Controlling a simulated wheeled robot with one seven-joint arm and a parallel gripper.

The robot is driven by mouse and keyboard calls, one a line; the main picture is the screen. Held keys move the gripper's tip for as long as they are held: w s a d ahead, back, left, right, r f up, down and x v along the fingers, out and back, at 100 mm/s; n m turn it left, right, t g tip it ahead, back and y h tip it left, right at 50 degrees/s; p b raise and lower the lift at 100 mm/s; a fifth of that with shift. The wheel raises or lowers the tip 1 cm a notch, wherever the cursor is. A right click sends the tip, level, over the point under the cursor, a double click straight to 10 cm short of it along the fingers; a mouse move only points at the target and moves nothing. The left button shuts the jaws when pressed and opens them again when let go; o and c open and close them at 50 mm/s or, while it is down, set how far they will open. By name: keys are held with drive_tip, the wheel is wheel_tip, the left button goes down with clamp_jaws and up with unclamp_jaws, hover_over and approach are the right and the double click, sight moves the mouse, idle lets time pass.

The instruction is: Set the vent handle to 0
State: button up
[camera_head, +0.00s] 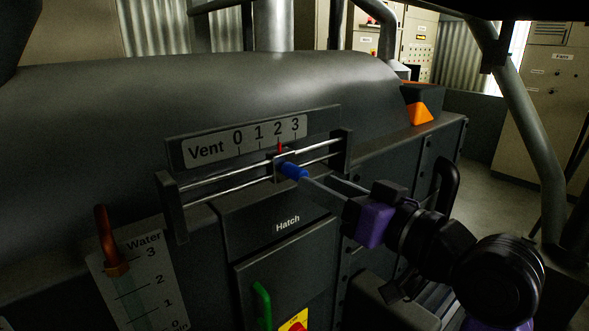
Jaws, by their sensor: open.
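The vent handle (293,171) is a short blue grip on a slider that rides on two metal rails under the Vent scale (245,142). Its red pointer (280,149) stands at about 2 on the scale, which runs from 0 at the left to 3 at the right. My gripper (319,180) reaches in from the right, its fingers open and pointing at the blue grip. The tip of one finger is right beside the grip's near end. I cannot tell whether they touch.
Brackets close the rail at its left (171,206) and right (341,151) ends. Below are the Hatch panel (287,224) with a green handle (262,304), and at the lower left a Water gauge (146,282) with a reddish lever (106,235). The rails left of the slider are clear.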

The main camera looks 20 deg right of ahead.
sight(297, 173)
drive_tip(key=p+x, duration=0.1)
drive_tip(key=x, duration=0.6)
clamp_jaws()
idle(1.4)
